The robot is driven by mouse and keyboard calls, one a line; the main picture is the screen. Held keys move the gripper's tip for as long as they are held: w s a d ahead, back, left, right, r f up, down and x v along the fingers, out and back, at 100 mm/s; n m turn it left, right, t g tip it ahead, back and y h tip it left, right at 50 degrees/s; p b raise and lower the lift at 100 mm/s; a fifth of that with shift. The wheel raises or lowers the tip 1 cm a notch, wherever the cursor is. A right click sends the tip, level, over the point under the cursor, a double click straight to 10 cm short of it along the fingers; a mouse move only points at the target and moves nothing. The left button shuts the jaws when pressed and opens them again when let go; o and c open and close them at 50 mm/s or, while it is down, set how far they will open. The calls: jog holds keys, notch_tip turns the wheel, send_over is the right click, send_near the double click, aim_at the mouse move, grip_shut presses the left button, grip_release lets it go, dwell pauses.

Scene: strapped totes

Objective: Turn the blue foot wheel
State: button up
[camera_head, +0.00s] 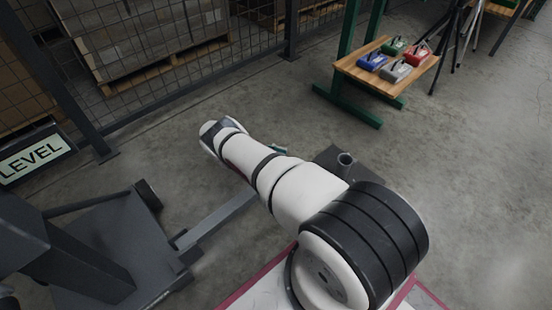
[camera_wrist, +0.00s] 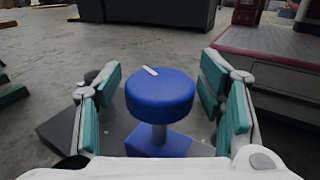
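The blue foot wheel (camera_wrist: 160,96) shows in the wrist view as a thick round disc on a short blue stem, above a blue block. A white mark lies on its top near the far edge. My gripper (camera_wrist: 161,68) is open, with one teal-padded finger on each side of the wheel. Gaps show between the pads and the wheel in the picture; I cannot tell the exact depth. In the head view my white arm hides the wheel and most of the gripper; only a small teal piece shows beside the arm.
A dark wheeled frame (camera_head: 118,245) and a LEVEL sign (camera_head: 35,152) stand at left. A mesh fence (camera_head: 190,85) runs behind. A wooden-topped bench (camera_head: 385,72) holds several coloured items. Open floor lies at right.

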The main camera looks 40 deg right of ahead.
jog(key=shift+r, duration=0.1)
notch_tip(320, 180, up, 10)
jog(key=shift+f, duration=0.1)
dwell(0.8)
